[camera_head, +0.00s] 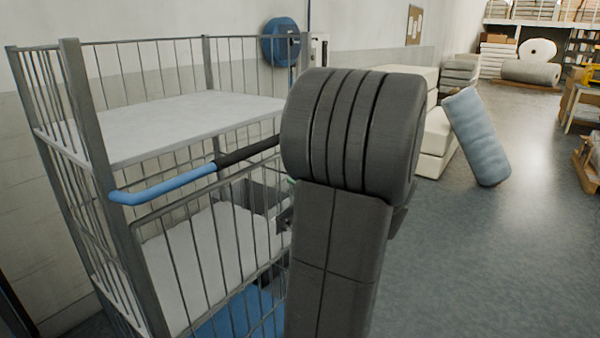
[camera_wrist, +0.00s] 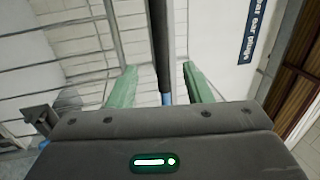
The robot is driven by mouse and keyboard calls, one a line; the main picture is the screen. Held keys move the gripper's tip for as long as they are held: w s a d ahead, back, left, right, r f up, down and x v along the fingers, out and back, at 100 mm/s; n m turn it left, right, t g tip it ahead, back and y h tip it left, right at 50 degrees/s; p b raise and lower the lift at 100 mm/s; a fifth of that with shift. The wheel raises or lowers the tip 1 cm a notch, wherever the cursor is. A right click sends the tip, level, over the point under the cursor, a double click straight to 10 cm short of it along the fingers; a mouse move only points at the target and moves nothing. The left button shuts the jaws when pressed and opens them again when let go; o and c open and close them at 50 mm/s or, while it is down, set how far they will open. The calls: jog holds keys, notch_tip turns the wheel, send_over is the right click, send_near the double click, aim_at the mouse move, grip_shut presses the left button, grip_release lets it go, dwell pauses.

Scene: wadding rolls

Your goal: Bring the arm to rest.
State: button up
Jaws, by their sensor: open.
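My gripper (camera_wrist: 158,68) shows in the wrist view with its two green fingers spread apart. A handle bar (camera_wrist: 161,40), black with a blue stretch, passes between the fingers with a gap visible on either side. In the head view this bar (camera_head: 165,188) belongs to the wire cage trolley (camera_head: 103,130) on the left. My dark grey arm stands large in the middle of the head view, close against the trolley's right side. It hides most of my gripper and the far end of the bar there.
The trolley has white shelves (camera_head: 190,120) and wire sides. A blue roll (camera_head: 477,137) leans against a white stack (camera_head: 436,140) farther back. A blue round thing (camera_head: 281,42) is at the wall. Open grey floor (camera_head: 480,260) lies to the right of my arm.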

aim_at(260, 150)
jog(key=shift+w, duration=0.1)
jog(key=p+x, duration=0.2)
jog(key=x, duration=1.1)
jog(key=shift+w+a+r, duration=0.15)
jog(key=shift+a, duration=0.15)
jog(key=shift+d+p, duration=0.25)
jog(key=shift+p, duration=0.05)
jog(key=shift+a, duration=0.1)
